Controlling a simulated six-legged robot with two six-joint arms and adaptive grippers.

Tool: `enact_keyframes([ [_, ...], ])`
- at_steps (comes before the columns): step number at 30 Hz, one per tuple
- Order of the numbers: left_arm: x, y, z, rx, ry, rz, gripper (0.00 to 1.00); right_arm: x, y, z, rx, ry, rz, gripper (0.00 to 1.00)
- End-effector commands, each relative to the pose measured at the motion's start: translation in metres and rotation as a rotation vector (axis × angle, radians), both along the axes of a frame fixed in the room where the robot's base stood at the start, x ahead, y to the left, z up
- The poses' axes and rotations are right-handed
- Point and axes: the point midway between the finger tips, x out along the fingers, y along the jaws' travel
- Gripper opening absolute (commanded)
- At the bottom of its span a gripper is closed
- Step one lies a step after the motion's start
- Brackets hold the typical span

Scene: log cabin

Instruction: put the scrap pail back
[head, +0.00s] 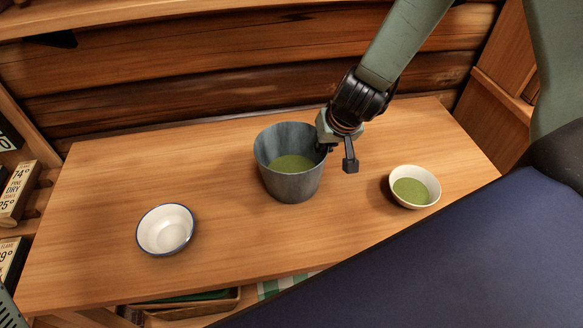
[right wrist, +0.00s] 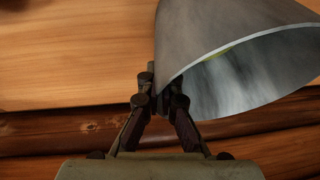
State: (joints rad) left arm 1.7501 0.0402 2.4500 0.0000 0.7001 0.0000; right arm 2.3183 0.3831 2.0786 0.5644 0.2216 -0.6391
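The scrap pail (head: 289,187) is a grey, tapered bucket standing upright near the middle of the wooden table, with a flat green fill inside. It also shows large in the right wrist view (right wrist: 205,45), its wall and open mouth to the right. My right gripper (head: 326,145) reaches down to the pail's right rim. In the right wrist view its fingers (right wrist: 163,88) close in on the rim, one outside and one over the mouth, so it looks shut on the pail's wall. The exact contact is partly hidden. My left gripper is not in view.
A white bowl with a blue rim (head: 165,230) stands empty at the left of the table (head: 225,265). A cream bowl with green contents (head: 414,189) stands right of the pail. A log wall (head: 200,95) runs behind. Bare tabletop lies between bowls and pail.

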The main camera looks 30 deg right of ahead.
Motion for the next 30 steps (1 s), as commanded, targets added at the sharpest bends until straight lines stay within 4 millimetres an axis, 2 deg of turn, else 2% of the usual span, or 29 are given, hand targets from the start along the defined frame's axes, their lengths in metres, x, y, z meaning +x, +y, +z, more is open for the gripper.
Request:
enact_keyframes([
  [20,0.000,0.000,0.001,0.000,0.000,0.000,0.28,0.001,0.000,0.003,0.000,-0.003,0.000,0.00],
  [26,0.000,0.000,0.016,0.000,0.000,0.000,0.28,0.001,0.000,0.020,0.001,-0.003,-0.001,0.00],
  [30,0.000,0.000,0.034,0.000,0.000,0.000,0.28,0.001,0.000,0.041,0.001,-0.003,-0.001,0.00],
])
